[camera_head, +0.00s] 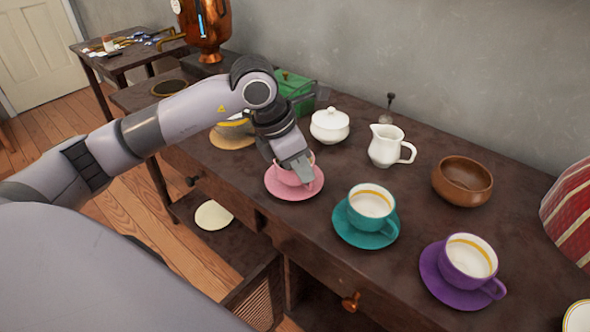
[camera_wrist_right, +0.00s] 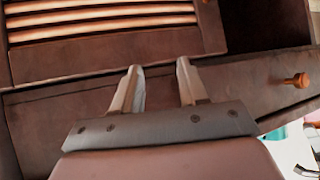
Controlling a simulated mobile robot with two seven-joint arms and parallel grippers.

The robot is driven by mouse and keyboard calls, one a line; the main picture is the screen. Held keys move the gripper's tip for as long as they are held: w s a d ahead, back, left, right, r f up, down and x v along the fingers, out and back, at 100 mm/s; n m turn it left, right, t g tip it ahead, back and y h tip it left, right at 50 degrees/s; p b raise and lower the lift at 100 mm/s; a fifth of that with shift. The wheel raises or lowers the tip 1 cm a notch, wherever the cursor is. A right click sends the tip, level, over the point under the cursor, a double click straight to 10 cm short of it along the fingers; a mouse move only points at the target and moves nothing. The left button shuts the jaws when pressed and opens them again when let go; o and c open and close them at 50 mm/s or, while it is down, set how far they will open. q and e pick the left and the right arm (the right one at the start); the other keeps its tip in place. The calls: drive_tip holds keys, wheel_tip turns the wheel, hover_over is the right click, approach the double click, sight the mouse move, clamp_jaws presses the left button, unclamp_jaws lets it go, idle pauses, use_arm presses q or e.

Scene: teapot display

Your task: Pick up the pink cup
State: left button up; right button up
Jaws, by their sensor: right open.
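The pink cup (camera_head: 287,173) stands on a pink saucer (camera_head: 283,192) on the dark wooden table in the head view. My left gripper (camera_head: 298,172) comes down from above, right at the cup, and covers much of it. Its fingers overlap the cup's rim and right side; whether they are closed on it cannot be told. My right gripper (camera_wrist_right: 160,90) shows only in the right wrist view. It is open and empty, with its two fingers apart in front of the dark wooden drawer fronts.
A teal cup (camera_head: 371,203) and a purple cup (camera_head: 468,259) stand on saucers to the right. Behind are a white sugar bowl (camera_head: 329,126), a white jug (camera_head: 386,147), a brown bowl (camera_head: 462,182) and a green box (camera_head: 294,86). A drawer knob (camera_wrist_right: 297,80) sticks out near my right gripper.

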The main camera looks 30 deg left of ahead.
use_arm(q)
drive_tip(key=x, duration=0.4)
drive_tip(key=shift+s, duration=0.25)
drive_tip(key=shift+w+f, duration=0.15)
drive_tip(key=shift+f, duration=0.2)
clamp_jaws()
drive_tip(key=shift+r, duration=0.2)
drive_tip(key=shift+r, duration=0.35)
wheel_tip(320, 180, up, 18)
drive_tip(key=p, duration=0.2)
drive_tip(key=shift+r, duration=0.25)
